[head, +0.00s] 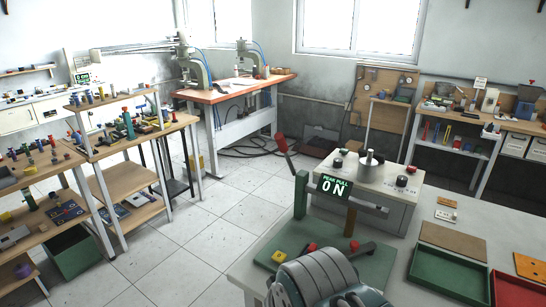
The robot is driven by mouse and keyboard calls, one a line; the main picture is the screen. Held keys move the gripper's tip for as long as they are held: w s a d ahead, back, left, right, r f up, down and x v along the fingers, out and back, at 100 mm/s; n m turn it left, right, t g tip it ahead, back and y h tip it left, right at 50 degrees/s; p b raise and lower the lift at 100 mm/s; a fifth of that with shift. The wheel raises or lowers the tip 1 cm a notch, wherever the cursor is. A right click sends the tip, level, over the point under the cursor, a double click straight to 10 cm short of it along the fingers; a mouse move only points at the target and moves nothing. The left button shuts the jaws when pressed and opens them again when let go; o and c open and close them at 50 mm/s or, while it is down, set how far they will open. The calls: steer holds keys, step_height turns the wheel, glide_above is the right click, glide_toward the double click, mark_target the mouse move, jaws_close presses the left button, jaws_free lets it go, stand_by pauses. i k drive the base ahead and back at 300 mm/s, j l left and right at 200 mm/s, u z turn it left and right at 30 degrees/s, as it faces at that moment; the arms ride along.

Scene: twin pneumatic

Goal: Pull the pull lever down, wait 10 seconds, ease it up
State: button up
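The pull lever (281,144) has a red grip at its upper end and slants up to the left from the top of a green post (301,196). The post stands on a green base plate (377,266) on the table. A display (335,186) beside the post reads "PEAK PULL 0 N". A grey bar runs to the right behind the display. Part of my arm fills the bottom middle and covers part of the base plate. My gripper's fingers do not show, and nothing is seen touching the red grip.
Behind the lever stands a light box (385,190) with knobs and a metal cylinder. A green tray (452,264), a red tray (515,290) and a brown board (453,242) lie on the right. Open tiled floor (200,225) is left of the table; cluttered benches stand further left.

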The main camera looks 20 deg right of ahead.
mark_target(282, 143)
steer(key=j+u, duration=0.3)
steer(key=i+j+u, duration=0.15)
steer(key=j+u, duration=0.15)
steer(key=i+j+u, duration=0.15)
steer(key=j+u, duration=0.2)
steer(key=i+j+u, duration=0.35)
steer(key=i+j, duration=0.2)
steer(key=i+z, duration=0.5)
steer(key=z, duration=0.2)
steer(key=i+j+z, duration=0.15)
steer(key=z, duration=0.15)
steer(key=i+z, duration=0.15)
steer(key=z, duration=0.25)
steer(key=i+z, duration=0.15)
steer(key=z, duration=0.25)
steer(key=i+z, duration=0.15)
steer(key=z, duration=0.25)
steer(key=i+j+z, duration=0.15)
steer(key=z, duration=0.25)
steer(key=i+z, duration=0.15)
steer(key=z, duration=0.25)
steer(key=i+j+z, duration=0.15)
steer(key=z, duration=0.2)
steer(key=i+j+z, duration=0.1)
steer(key=z, duration=0.3)
steer(key=i+j+z, duration=0.15)
steer(key=z, duration=0.25)
steer(key=i+j+z, duration=0.4)
steer(key=j+z, duration=0.2)
